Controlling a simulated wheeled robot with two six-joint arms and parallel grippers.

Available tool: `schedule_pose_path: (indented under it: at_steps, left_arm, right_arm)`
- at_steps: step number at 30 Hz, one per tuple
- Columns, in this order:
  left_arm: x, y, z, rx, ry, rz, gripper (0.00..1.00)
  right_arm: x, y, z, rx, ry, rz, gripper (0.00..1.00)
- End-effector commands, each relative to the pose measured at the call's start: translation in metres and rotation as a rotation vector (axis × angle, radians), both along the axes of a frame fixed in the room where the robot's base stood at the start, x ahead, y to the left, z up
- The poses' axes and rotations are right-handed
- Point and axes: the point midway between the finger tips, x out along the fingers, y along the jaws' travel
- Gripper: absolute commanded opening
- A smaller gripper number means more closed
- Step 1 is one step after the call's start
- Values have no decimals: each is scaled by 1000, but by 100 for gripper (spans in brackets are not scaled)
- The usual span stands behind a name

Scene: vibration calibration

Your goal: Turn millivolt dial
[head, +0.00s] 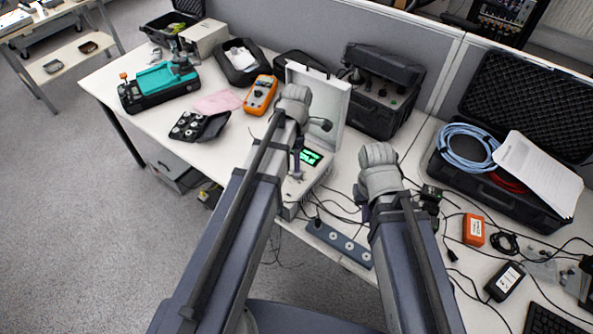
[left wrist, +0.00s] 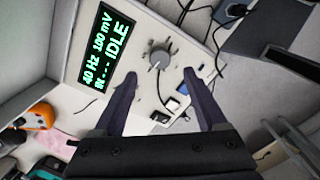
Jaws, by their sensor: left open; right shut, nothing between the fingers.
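The calibrator, a white case (head: 292,209) with its lid raised, stands on the table; its lit green display (head: 311,157) shows in the head view. In the left wrist view the display (left wrist: 106,47) reads 40 Hz, 100 mV, IDLE. A round grey dial (left wrist: 158,54) sits on the panel beside it. My left gripper (left wrist: 160,74) is open and empty over the panel, its fingertips pointing toward either side of the dial and apart from it. In the head view the left arm hides the dial. My right gripper (head: 360,198) is shut and empty, right of the case.
A power strip (head: 339,243) and loose cables lie in front of the case. An orange multimeter (head: 261,95) stands to its left. A black case (head: 383,92) is behind, and a case with blue cable (head: 466,147) is at right. The panel carries small switches (left wrist: 170,103).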

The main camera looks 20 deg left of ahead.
Motion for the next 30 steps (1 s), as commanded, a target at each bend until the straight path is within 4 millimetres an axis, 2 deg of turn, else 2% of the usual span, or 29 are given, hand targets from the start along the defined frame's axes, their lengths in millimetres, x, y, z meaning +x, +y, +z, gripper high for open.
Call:
schedule_pose_path:
  at_steps: [1,12,17,25,30]
  left_arm:
    - [0,0,-11,0,0,-1,74]
    - [0,0,-57,0,-1,-1,74]
    - [0,0,-64,0,-1,-1,74]
    - [0,0,-63,0,-1,-1,74]
    - [0,0,-63,0,-1,-1,55]
  right_arm:
    - [0,0,-11,0,0,0,0]
    - [0,0,-57,0,0,0,0]
    - [0,0,-64,0,0,0,0]
    - [0,0,-63,0,0,0,0]
    - [0,0,-63,0,0,0,0]
